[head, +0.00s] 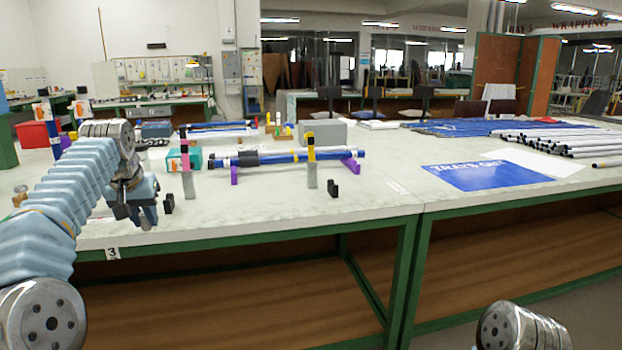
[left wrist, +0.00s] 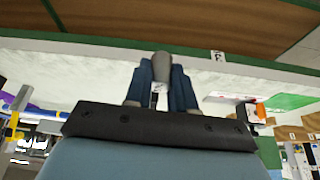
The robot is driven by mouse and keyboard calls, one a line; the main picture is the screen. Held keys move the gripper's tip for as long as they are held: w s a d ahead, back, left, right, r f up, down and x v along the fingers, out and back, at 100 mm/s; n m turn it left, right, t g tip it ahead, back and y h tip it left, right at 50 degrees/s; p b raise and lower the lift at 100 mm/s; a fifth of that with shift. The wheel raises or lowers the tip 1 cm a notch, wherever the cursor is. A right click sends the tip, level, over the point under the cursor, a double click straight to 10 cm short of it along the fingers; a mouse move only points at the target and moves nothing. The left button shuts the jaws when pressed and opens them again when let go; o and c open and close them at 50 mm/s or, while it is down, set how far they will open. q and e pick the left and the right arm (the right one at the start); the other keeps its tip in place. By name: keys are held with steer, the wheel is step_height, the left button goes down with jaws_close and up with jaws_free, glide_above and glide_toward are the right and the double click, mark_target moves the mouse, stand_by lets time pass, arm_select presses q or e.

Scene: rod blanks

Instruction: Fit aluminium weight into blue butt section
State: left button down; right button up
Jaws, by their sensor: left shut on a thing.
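My left gripper (head: 146,216) hangs over the front left part of the table, near its front edge. In the left wrist view its two blue fingers (left wrist: 161,93) are shut on a grey, round-ended piece, which looks like the aluminium weight (left wrist: 161,64). The fingers hide part of it, and I cannot make it out clearly in the head view. A blue rod, which seems to be the blue butt section (head: 285,157), lies level on purple supports to the right of the gripper, apart from it. My right gripper is out of view.
Grey posts with pink (head: 185,158) and yellow (head: 311,148) tops stand by the rod. A teal box (head: 176,160) and grey box (head: 323,132) are behind. A blue sheet (head: 485,176) and several rods (head: 560,142) lie right. The front middle is clear.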

arm_select(q)
steer(key=s+d+f+m+h, duration=0.1)
steer(key=d+f+m, duration=0.1)
steer(key=d+f, duration=0.35)
steer(key=s+d+f+m, duration=0.1)
steer(key=d+f, duration=0.2)
steer(key=f, duration=0.5)
steer(key=s+d+f+m+h, duration=0.1)
steer(key=s+d+f+m, duration=0.1)
steer(key=s+d+f, duration=0.5)
step_height(320, 180, down, 4)
steer(key=s, duration=0.3)
steer(key=shift+d, duration=0.15)
steer(key=shift+f, duration=0.1)
